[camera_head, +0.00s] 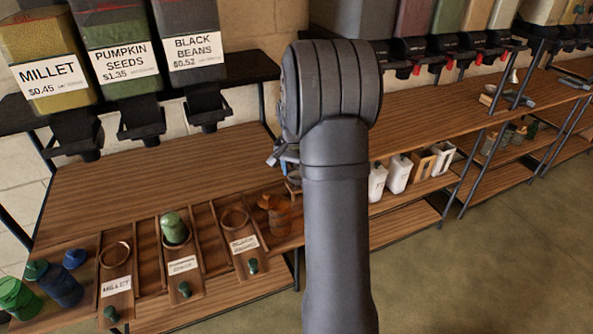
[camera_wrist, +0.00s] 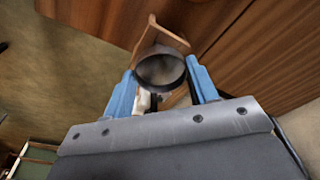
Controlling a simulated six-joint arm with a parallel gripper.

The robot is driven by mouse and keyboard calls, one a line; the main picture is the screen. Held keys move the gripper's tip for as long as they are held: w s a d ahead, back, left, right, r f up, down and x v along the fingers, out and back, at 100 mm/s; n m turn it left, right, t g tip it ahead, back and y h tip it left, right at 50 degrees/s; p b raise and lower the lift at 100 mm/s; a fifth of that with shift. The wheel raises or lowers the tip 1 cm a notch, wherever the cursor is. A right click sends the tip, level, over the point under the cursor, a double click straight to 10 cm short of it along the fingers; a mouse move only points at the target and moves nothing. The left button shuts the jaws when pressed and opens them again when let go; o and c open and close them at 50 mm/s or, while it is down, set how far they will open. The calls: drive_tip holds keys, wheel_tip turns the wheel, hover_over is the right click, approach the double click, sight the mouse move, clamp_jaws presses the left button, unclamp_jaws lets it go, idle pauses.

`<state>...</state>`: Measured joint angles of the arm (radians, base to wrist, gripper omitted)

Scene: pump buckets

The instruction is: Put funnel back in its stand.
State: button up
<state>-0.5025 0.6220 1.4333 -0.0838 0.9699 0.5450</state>
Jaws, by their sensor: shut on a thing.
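A dark grey metal funnel (camera_wrist: 160,70) is held between the blue fingers of my gripper (camera_wrist: 163,76) in the wrist view. Its round mouth faces the camera. A light wooden bracket (camera_wrist: 172,37) shows just beyond the funnel's rim and looks like part of a stand. I cannot tell whether the funnel touches it. In the head view my arm covers most of the gripper; only a small part of the gripper (camera_head: 287,157) shows left of my arm, over the wooden counter. The funnel cannot be made out clearly there.
Wooden holders with rings, such as the millet holder (camera_head: 117,285), line the front shelf. A green jar (camera_head: 174,229) sits in the middle one. An orange jar (camera_head: 278,214) stands close to my arm. White jugs (camera_head: 398,174) stand right of it. Labelled bins (camera_head: 122,50) hang above; the left counter (camera_head: 150,185) is clear.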

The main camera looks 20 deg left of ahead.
drive_tip(key=shift+f, duration=0.65)
drive_tip(key=o, duration=0.9)
drive_tip(key=shift+o, duration=0.2)
drive_tip(key=shift+r, duration=0.1)
drive_tip(key=shift+r, duration=3.45)
drive_tip(key=shift+f, duration=0.1)
drive_tip(key=shift+f, duration=3.2)
drive_tip(key=shift+r, duration=4.1)
